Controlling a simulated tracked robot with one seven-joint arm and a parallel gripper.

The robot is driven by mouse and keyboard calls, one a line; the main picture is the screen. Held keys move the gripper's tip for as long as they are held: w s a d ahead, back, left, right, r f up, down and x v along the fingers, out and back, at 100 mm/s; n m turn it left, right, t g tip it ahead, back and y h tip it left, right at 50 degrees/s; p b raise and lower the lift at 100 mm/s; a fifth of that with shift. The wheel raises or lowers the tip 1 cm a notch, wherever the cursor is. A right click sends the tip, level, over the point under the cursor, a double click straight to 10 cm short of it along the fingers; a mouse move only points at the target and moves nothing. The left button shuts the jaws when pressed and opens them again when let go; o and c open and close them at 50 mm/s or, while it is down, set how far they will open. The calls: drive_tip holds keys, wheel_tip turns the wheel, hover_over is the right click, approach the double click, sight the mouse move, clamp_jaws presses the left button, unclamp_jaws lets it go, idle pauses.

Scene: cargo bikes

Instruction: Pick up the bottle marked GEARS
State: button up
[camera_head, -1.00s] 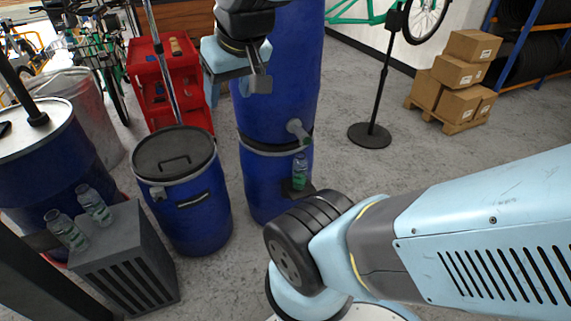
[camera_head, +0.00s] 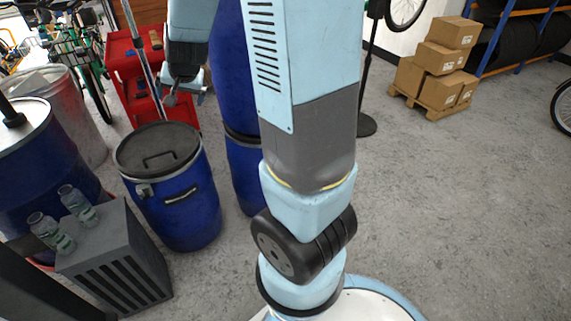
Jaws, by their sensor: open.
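Two clear bottles with green labels stand on a grey slatted box (camera_head: 118,268) at the lower left. One bottle (camera_head: 50,234) is nearer the left edge; the other bottle (camera_head: 77,206) is just behind it to the right. The label writing is too small to read, so I cannot tell which one is marked GEARS. My gripper (camera_head: 184,94) is open and empty, above and behind the lidded blue drum, well apart from both bottles. My arm covers the spot where a third bottle showed earlier.
A lidded blue drum (camera_head: 176,200) stands right of the grey box. Another blue drum (camera_head: 45,150) stands behind the box at left. A tall blue barrel stack (camera_head: 232,90) is partly behind my arm. Cartons (camera_head: 440,75) sit on a pallet.

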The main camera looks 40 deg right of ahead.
drive_tip(key=w+d+f+m+h, duration=0.2)
drive_tip(key=d+f, duration=0.2)
drive_tip(key=f, duration=0.5)
drive_tip(key=w+d+f+m+h, duration=0.2)
drive_tip(key=w+d+f, duration=0.15)
drive_tip(key=f, duration=0.55)
drive_tip(key=w+d+f+m+h, duration=0.25)
drive_tip(key=d+f, duration=0.25)
drive_tip(key=f, duration=0.3)
drive_tip(key=s+d+f+n+t+h, duration=0.1)
drive_tip(key=s+d+f+h, duration=0.3)
drive_tip(key=s+d+f, duration=0.35)
drive_tip(key=s+d+f+n+t+h, duration=0.1)
drive_tip(key=s+d+f+h, duration=0.4)
drive_tip(key=s+f, duration=0.5)
drive_tip(key=f+x, duration=0.1)
drive_tip(key=x, duration=1.3)
drive_tip(key=shift+w+f, duration=0.3)
drive_tip(key=shift+w, duration=0.05)
drive_tip(key=shift+c, duration=0.2)
drive_tip(key=c, duration=1.2)
